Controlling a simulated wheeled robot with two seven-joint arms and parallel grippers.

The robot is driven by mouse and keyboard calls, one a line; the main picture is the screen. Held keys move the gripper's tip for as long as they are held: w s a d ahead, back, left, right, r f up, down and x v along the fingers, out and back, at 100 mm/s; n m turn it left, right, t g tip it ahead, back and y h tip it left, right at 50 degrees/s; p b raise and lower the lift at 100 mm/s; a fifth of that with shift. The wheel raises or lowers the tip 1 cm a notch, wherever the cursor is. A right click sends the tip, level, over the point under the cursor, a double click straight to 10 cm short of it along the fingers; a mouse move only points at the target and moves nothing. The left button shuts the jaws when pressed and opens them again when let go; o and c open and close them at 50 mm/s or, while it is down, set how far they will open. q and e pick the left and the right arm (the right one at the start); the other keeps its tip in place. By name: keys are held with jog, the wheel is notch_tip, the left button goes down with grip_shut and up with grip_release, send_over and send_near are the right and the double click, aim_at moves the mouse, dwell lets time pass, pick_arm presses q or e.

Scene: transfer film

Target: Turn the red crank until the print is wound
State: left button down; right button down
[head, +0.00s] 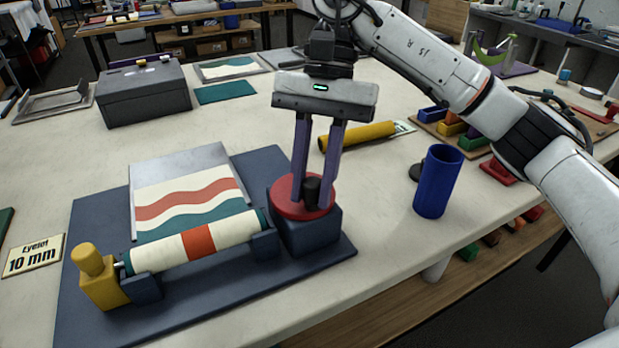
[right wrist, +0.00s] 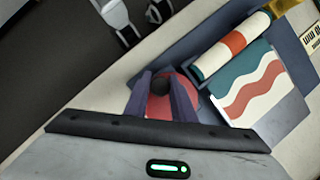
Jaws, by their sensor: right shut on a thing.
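The red crank (head: 283,203) is a round red disc with a dark upright knob (head: 312,189), on a dark blue block at the right end of the winding device. My right gripper (head: 317,198) reaches down from above, its two purple fingers shut on the knob. The right wrist view shows the red disc (right wrist: 157,104) and the fingers on either side of the dark knob (right wrist: 163,83). The print (head: 187,199), with red and green waves, lies on a sloped grey plate and meets the striped roller (head: 198,243). My left gripper is not in view.
A yellow knobbed block (head: 97,276) stands at the roller's left end, near an "Eyelet 10 mm" card (head: 33,255). A blue cup (head: 437,181) stands right of the crank. A yellow tube (head: 358,135) lies behind the gripper. A grey box (head: 144,92) is at back left.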

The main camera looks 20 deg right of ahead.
dwell(0.5)
jog(key=c, duration=1.5)
grip_release()
jog(key=shift+d+r, duration=0.1)
jog(key=shift+r, duration=0.05)
jog(key=p+v, duration=0.3)
jog(key=v, duration=0.7)
jog(key=shift+w, duration=0.1)
